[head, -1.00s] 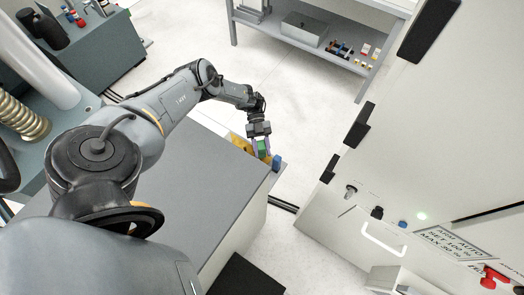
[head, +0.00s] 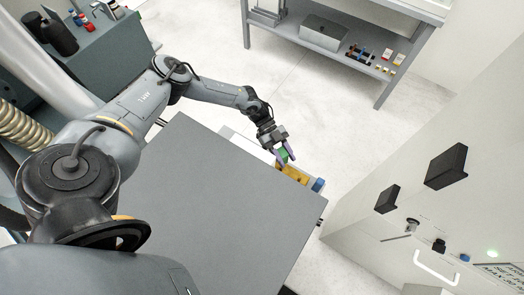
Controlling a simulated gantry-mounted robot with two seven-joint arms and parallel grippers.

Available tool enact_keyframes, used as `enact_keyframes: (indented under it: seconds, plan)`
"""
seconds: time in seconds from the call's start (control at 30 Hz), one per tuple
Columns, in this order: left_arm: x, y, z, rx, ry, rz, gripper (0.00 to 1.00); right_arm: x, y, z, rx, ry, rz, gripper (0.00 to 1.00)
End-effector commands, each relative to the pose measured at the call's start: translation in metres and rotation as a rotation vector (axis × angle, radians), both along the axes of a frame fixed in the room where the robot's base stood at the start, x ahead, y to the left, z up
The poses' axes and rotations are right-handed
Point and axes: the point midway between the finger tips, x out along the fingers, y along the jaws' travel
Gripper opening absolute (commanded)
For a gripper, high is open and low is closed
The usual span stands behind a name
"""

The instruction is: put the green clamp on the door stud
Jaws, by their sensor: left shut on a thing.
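The small scale hides whether the clamp is clear of the holder. A small metallic fitting (head: 412,224) sticks out of the white machine's front at the right; I cannot tell whether it is the door stud. My right gripper is not in view.
The grey cabinet top (head: 220,215) is bare. A blue object (head: 318,185) sits beside the yellow holder. Black blocks (head: 446,166) and a white handle (head: 436,268) protrude from the machine (head: 480,200). A shelf (head: 310,48) stands at the back, with open floor before it.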

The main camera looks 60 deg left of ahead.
Motion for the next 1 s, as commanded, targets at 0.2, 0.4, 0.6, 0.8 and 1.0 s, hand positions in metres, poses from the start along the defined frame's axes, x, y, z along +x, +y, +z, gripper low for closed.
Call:
enact_keyframes:
  seconds: [0.2,0.4,0.6,0.8,1.0]
  plan:
    - [0.01,-0.012,-0.02,0.0,0.003,0.008,0.01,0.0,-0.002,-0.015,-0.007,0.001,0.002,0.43]
    - [0.009,-0.011,-0.047,-0.001,0.001,0.008,0.01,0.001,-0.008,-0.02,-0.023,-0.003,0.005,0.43]
    - [0.01,-0.01,-0.06,-0.001,0.001,0.008,0.01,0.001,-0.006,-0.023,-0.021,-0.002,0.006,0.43]
    - [0.009,-0.011,-0.086,-0.001,0.001,0.008,0.01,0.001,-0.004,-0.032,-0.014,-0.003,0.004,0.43]
    - [0.009,-0.01,-0.096,-0.001,0.0,0.008,0.01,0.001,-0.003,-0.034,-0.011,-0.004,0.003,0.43]
